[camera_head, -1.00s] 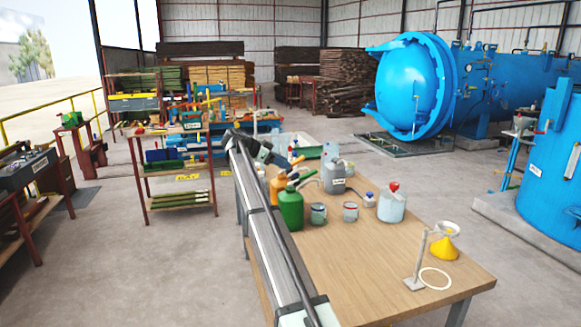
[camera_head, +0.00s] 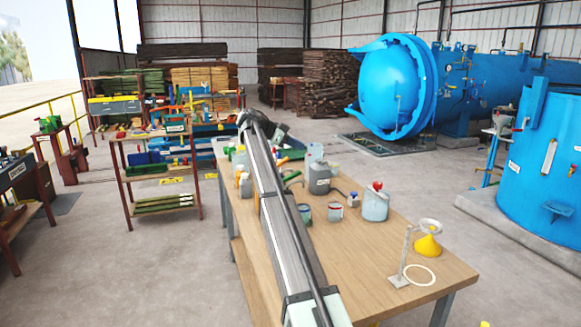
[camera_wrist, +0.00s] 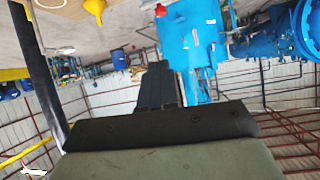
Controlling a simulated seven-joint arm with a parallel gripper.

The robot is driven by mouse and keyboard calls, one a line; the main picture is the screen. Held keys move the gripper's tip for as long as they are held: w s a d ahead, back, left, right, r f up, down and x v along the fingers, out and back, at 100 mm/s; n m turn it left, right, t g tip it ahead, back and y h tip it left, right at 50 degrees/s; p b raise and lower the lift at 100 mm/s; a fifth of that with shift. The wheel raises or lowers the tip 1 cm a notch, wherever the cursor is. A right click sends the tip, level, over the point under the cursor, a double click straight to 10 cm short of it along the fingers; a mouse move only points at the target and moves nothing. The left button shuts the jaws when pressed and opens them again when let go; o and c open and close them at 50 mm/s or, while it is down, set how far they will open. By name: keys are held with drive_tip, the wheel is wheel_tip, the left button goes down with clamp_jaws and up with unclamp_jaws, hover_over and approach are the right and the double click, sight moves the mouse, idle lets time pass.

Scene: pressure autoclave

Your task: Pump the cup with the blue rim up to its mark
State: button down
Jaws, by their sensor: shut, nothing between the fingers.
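A small grey cup (camera_head: 305,214) with a dark bluish rim stands on the wooden table, just right of my arm. A similar cup with a red rim (camera_head: 336,212) stands to its right. A pale container with a red top (camera_head: 375,206) is right of both cups. A grey can (camera_head: 319,180) stands behind them. My gripper (camera_wrist: 158,68) is shut and empty in the wrist view, up in the air and away from the cups. The head view shows my arm but not clearly its fingers. The cups' marks and fill levels are too small to read.
My arm crosses the table's left part and hides most of the green jug. A yellow funnel on a stand (camera_head: 428,245) and a white ring (camera_head: 419,275) are at the right. The table front (camera_head: 365,280) is clear. A shelf rack (camera_head: 160,175) stands left.

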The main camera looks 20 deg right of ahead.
drive_tip(key=s+d+r+y, duration=0.2)
drive_tip(key=s+d+r, duration=0.1)
drive_tip(key=d+r, duration=0.25)
drive_tip(key=n+t+y, duration=0.4)
drive_tip(key=n+y, duration=0.5)
drive_tip(key=n, duration=1)
hover_over(293, 173)
drive_tip(key=s+a, duration=0.3)
drive_tip(key=s, duration=0.1)
drive_tip(key=f, duration=0.1)
drive_tip(key=shift+n, duration=0.3)
drive_tip(key=x, duration=1.3)
drive_tip(key=shift+s+d, duration=0.25)
drive_tip(key=shift+d, duration=0.15)
drive_tip(key=shift+d+f, duration=0.2)
drive_tip(key=shift+f, duration=0.3)
